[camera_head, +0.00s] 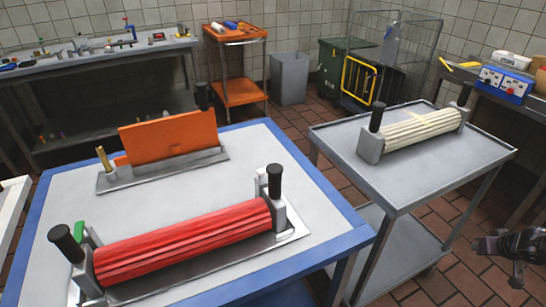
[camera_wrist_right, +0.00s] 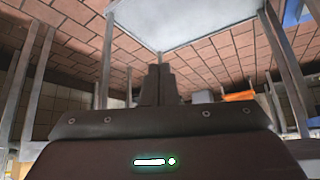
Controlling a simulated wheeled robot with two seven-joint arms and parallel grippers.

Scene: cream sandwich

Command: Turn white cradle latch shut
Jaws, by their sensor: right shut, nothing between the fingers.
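The white cradle (camera_head: 370,146) stands on the grey cart at the right in the head view. A cream ribbed roller (camera_head: 422,128) lies in it. A black upright knob (camera_head: 376,117) rises at its near left end and another black knob (camera_head: 465,93) at its far right end. I cannot tell which part is the latch or how it is turned. My right gripper (camera_head: 478,246) is at the right edge, apart from the cart and well below and right of the cradle. It also shows in the right wrist view (camera_wrist_right: 158,72), shut and empty. My left gripper is out of view.
The grey cart top (camera_head: 400,182) has bare room around the cradle. A blue-edged table (camera_head: 230,236) holds a red roller (camera_head: 185,240) and an orange plate (camera_head: 170,137) in metal holders. A bench with a blue box (camera_head: 505,84) stands far right. Tiled floor separates the tables.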

